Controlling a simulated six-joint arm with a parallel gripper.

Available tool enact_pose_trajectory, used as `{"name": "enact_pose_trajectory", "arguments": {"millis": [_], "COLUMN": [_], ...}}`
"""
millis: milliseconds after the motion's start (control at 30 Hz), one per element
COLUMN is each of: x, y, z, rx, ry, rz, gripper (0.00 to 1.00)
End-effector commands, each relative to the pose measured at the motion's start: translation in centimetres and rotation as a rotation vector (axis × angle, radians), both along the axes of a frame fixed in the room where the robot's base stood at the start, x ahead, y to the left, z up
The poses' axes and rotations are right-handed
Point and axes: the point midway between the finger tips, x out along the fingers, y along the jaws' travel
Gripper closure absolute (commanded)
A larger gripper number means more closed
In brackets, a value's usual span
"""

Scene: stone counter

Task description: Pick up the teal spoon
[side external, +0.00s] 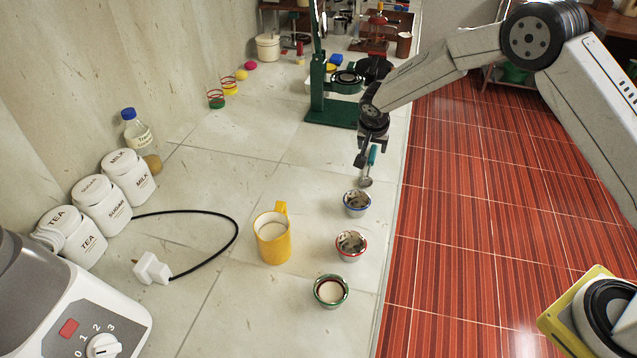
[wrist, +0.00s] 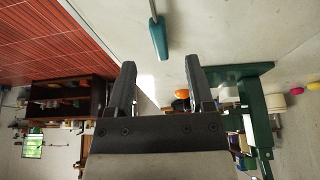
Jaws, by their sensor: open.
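The teal spoon lies on the stone counter near its right edge, with its teal handle (side external: 372,155) toward my gripper and its metal bowl toward the blue-rimmed cup. In the wrist view the handle (wrist: 160,40) shows just beyond the fingertips, roughly centred between them, with part of the metal shaft above. My gripper (side external: 366,158) is open and sits right by the handle end. In the wrist view both fingers (wrist: 160,63) are apart with nothing between them. The side view does not clearly show the gap between the fingers and handle.
A blue-rimmed cup (side external: 357,203) stands just in front of the spoon, then a red-rimmed cup (side external: 351,246) and a green-rimmed cup (side external: 331,291). A yellow mug (side external: 272,240) stands to their left. A green stand (side external: 318,95) is close behind my gripper. The counter left of the spoon is clear.

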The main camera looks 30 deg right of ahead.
Motion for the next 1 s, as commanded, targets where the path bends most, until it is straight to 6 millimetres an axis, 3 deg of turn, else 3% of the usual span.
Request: {"name": "enact_pose_trajectory", "arguments": {"millis": [233, 633, 1000], "x": [0.1, 0.9, 1.0], "y": [-0.2, -1.1, -1.2], "z": [-0.9, -4.5, -4.9], "rx": [0.0, 0.0, 0.0], "ry": [0.002, 0.001, 0.0], "rz": [0.001, 0.0, 0.001], "gripper": [0.32, 0.32, 0.32]}}
